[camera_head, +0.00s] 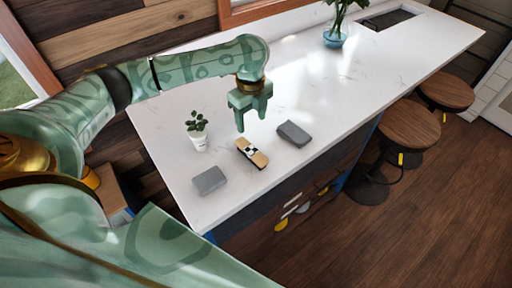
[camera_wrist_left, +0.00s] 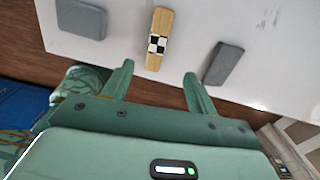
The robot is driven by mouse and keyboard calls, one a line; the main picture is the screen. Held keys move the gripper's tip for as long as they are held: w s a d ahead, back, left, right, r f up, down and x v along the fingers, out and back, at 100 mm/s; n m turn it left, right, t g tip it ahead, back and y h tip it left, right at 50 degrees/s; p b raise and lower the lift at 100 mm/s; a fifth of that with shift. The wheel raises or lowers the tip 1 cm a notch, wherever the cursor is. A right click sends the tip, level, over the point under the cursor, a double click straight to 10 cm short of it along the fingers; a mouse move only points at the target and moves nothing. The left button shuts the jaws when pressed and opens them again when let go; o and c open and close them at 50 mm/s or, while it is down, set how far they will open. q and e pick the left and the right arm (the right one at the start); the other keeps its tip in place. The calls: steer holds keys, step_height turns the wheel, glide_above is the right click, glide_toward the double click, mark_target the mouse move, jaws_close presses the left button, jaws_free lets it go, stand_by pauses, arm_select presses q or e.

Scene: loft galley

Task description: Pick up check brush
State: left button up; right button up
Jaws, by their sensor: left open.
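The check brush (camera_head: 252,153) lies on the white counter, a tan wooden block with a black-and-white checked band. It also shows in the left wrist view (camera_wrist_left: 157,40), beyond and between the fingertips. My left gripper (camera_head: 251,116) hangs above the counter, near the far end of the brush in the head view. Its two fingers show spread and empty in the left wrist view (camera_wrist_left: 158,78). The gripper does not touch the brush. My right gripper is not in view.
A dark grey block (camera_head: 294,133) lies right of the brush and a lighter grey block (camera_head: 209,180) lies left of it. A potted plant (camera_head: 198,135) stands behind. A blue vase (camera_head: 335,37) stands farther back. Stools (camera_head: 409,125) stand beyond the counter's right edge.

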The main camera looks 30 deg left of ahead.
arm_select(q)
glide_above(252, 150)
step_height(252, 150, down, 5)
steer(key=shift+a+r+b, duration=0.1)
steer(key=shift+a+b, duration=0.05)
steer(key=shift+b, duration=0.3)
steer(key=f, duration=0.4)
steer(key=shift+w+b, duration=0.2)
steer(key=shift+b, duration=0.15)
steer(key=shift+f, duration=0.25)
steer(key=f, duration=0.5)
steer(key=shift+s+d+b, duration=0.2)
steer(key=shift+b, duration=0.2)
steer(key=c, duration=1.1)
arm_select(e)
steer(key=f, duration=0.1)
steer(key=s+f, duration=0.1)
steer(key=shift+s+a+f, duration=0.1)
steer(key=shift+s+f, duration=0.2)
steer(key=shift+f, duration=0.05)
